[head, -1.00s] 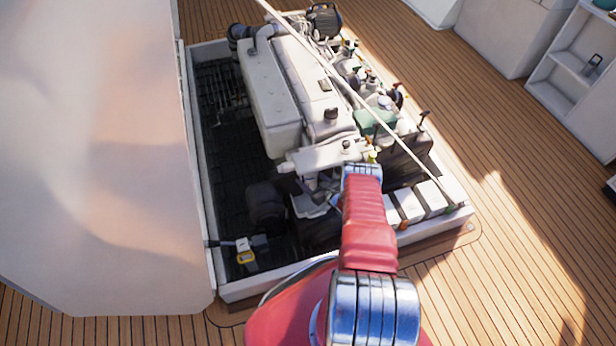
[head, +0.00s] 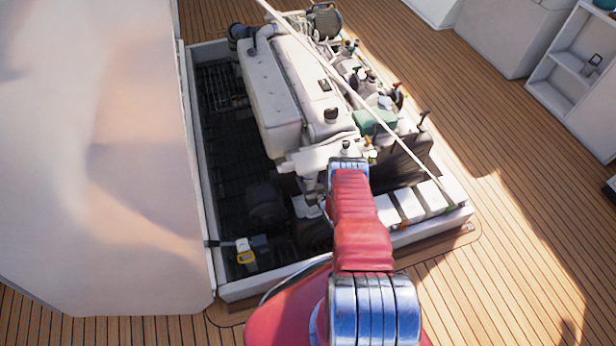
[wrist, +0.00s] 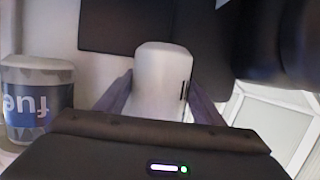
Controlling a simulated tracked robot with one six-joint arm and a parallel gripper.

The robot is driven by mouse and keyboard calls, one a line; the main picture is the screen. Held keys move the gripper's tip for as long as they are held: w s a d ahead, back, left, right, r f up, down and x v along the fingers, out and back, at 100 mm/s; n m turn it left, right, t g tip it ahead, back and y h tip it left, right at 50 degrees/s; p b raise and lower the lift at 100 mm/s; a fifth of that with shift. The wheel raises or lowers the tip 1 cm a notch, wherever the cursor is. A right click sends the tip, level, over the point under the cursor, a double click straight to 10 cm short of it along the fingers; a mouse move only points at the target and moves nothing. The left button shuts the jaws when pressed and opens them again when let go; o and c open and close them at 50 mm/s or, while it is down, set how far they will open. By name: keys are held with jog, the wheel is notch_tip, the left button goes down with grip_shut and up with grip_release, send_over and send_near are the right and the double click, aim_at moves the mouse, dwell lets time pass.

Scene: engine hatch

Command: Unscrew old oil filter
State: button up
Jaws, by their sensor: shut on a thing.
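In the wrist view, a plain pale grey cylinder (wrist: 163,62), which looks like the old oil filter, stands between the two dark fingers of my gripper (wrist: 160,98). The fingers are shut on its sides. Its lower end is hidden behind the gripper body, so I cannot tell how it sits on its mount. In the head view, my arm reaches over the near end of the white engine (head: 290,85). The fingers and the filter are mostly hidden there by my arm.
A canister labelled "fuel" (wrist: 38,105) stands left of the gripper in the wrist view. The engine sits in a hatch with a raised white rim (head: 250,286). A pale rod (head: 355,95) slants across above it. White boxes (head: 408,205) line the hatch's near right edge.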

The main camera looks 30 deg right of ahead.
jog(key=shift+w+a+m+h, duration=0.1)
jog(key=shift+m+h, duration=0.2)
jog(key=shift+h, duration=0.1)
jog(key=shift+m+g+h, duration=0.3)
jog(key=shift+m+h, duration=0.3)
jog(key=shift+h, duration=0.2)
jog(key=shift+m+h, duration=0.3)
jog(key=shift+m+g+h, duration=0.3)
jog(key=shift+m+h, duration=0.1)
jog(key=shift+h, duration=0.1)
jog(key=shift+r+m+g+h, duration=0.1)
jog(key=shift+m+g+h, duration=0.5)
jog(key=shift+m+h, duration=0.45)
